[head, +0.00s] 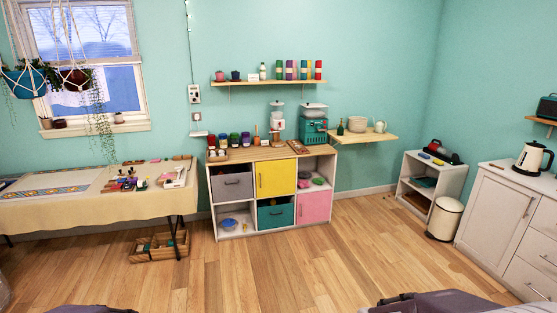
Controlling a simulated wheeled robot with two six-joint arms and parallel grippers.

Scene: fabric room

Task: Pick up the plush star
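I cannot make out a plush star anywhere in the head view. Small items on the table, shelves and cubby unit are too small to tell apart. Neither gripper shows in the head view. Only dark grey parts of my own body show at the bottom edge, at the left and right.
A cubby unit (242,230) with coloured doors stands against the back wall. A cloth-covered table (90,213) with small items is at left, a wooden crate (150,257) under it. A bin (444,219) and white cabinet (492,215) stand at right. The middle floor is clear.

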